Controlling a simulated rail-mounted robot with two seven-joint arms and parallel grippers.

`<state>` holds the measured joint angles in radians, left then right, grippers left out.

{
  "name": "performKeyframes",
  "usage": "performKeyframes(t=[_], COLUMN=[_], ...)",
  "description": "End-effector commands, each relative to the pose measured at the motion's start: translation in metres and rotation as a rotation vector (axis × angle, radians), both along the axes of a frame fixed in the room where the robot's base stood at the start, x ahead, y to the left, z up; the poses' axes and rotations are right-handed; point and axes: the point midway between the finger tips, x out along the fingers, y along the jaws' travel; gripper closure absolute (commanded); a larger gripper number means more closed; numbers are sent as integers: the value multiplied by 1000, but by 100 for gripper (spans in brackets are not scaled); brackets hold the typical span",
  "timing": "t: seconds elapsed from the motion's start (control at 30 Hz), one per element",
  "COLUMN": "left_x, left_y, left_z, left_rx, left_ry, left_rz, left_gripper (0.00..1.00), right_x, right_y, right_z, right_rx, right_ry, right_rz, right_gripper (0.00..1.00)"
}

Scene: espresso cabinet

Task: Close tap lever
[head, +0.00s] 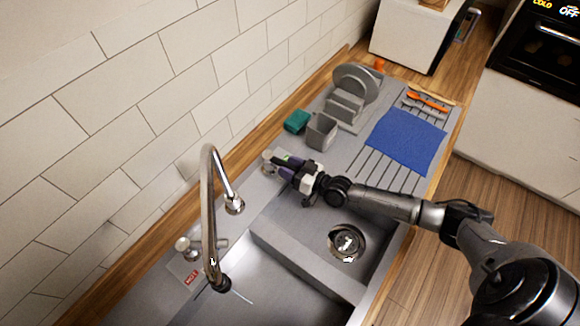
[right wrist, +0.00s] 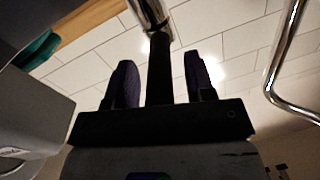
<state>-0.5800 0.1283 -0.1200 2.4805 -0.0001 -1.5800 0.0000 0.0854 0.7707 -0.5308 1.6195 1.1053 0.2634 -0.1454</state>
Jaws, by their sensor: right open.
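The tap's curved chrome spout (head: 207,205) rises from the sink's back ledge. One chrome lever (head: 190,246) stands at its left beside a red label. A second chrome knob or lever (head: 268,158) stands at the back ledge right beside my right gripper (head: 283,166). My right gripper is open, with its dark fingers pointing at this second lever. In the right wrist view a chrome part (right wrist: 150,14) lies just beyond and between the spread fingertips (right wrist: 160,72); a dark bar runs between the fingers. Contact cannot be told. My left gripper is out of view.
A blue cloth (head: 405,140) lies on the drainboard. The sink basin (head: 262,285) is open below; the tiled wall is close behind.

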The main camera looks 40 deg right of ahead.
Motion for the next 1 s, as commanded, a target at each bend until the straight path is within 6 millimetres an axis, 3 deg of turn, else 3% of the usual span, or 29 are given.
performKeyframes(t=[0.1,0.6,0.87,1.0], left_x=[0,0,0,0], left_y=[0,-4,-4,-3], left_z=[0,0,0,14], left_rx=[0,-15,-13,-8], left_ry=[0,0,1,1], left_rz=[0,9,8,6], left_gripper=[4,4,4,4], right_x=[0,0,0,-3], right_y=[0,0,0,-5], right_z=[0,0,0,6], right_rx=[0,-1,-1,2], right_ry=[0,0,0,0], right_rz=[0,0,0,-28], right_gripper=[51,98,100,100])
